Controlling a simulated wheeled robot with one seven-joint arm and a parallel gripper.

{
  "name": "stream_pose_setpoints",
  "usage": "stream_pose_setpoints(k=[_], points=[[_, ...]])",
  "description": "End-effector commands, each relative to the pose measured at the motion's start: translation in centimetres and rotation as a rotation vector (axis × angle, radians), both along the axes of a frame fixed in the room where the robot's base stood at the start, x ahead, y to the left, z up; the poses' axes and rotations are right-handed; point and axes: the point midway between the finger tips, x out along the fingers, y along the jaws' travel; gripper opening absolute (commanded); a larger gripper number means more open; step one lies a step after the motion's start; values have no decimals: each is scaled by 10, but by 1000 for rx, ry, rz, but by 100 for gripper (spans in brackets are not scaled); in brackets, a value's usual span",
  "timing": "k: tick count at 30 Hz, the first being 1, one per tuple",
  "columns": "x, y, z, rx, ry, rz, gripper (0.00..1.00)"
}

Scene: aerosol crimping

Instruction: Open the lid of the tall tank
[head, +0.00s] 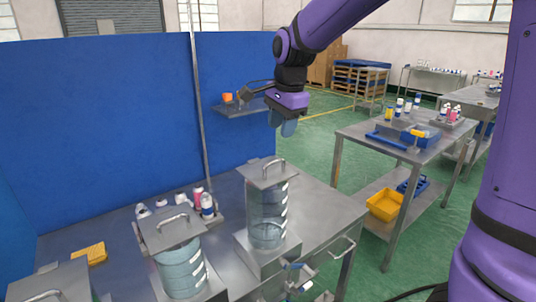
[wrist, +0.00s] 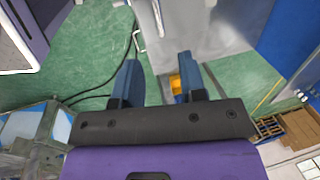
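The tall tank (head: 267,213) is a clear cylinder on a metal block at the table's right side. Its square grey lid (head: 262,175) lies flat on top and is closed. An arched metal handle (head: 274,161) stands on the lid. My gripper (head: 288,128) is above and slightly right of the lid, apart from the handle and pointing down. In the wrist view my gripper (wrist: 159,78) has its two dark fingers spread with nothing held between them. I cannot make out the lid handle in the wrist view.
A second lidded tank (head: 181,272) stands front left of the tall one. Spray cans (head: 207,205) stand in a tray behind it. A blue partition (head: 110,120) closes off the back, with a small shelf (head: 240,109). Another metal table (head: 375,136) is at right.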

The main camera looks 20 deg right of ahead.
Motion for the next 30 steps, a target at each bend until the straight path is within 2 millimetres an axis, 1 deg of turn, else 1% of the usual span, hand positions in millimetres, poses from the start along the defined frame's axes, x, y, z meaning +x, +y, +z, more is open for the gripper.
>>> stream_pose_setpoints(k=[1, 9, 12, 15, 21, 29, 30], points=[[1, 1, -9, -1, 5, 1, 38], [10, 4, -56, -1, 4, 2, 38], [12, 4, -70, -1, 5, 2, 38], [14, 5, -81, 0, 3, 2, 38], [17, 6, -91, -1, 0, 3, 38], [17, 6, -92, -1, 0, 3, 38], [17, 6, -92, -1, 0, 3, 31]])
